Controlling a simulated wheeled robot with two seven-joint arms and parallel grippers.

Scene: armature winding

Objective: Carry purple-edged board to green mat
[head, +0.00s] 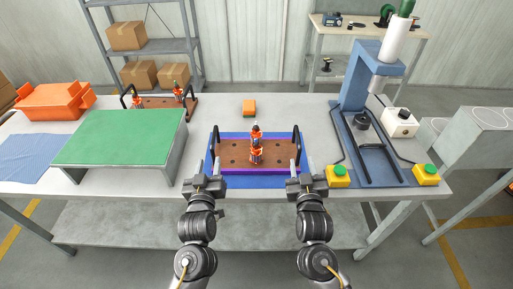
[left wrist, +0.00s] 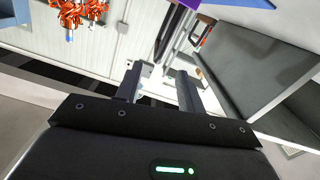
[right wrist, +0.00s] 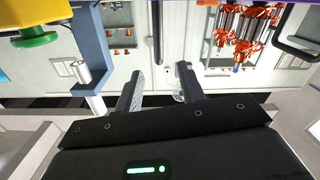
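The purple-edged board (head: 230,154) lies on a blue mat (head: 270,182) at the middle of the table. It is brown with holes, a purple front edge and a black handle at each end. Two orange-and-copper armatures stand on it; they also show in the right wrist view (right wrist: 245,30). The green mat (head: 120,137) lies on a raised stand to the left. My left gripper (head: 209,168) is open and empty at the board's front left, near the left handle (head: 216,140). My right gripper (head: 307,171) is open and empty near the right handle (head: 296,146).
A second board (head: 163,103) with handles and armatures stands behind the green mat. An orange bin (head: 55,101) and a blue cloth (head: 30,157) are at the far left. A blue press (head: 357,85) with yellow button boxes (head: 338,179) stands right.

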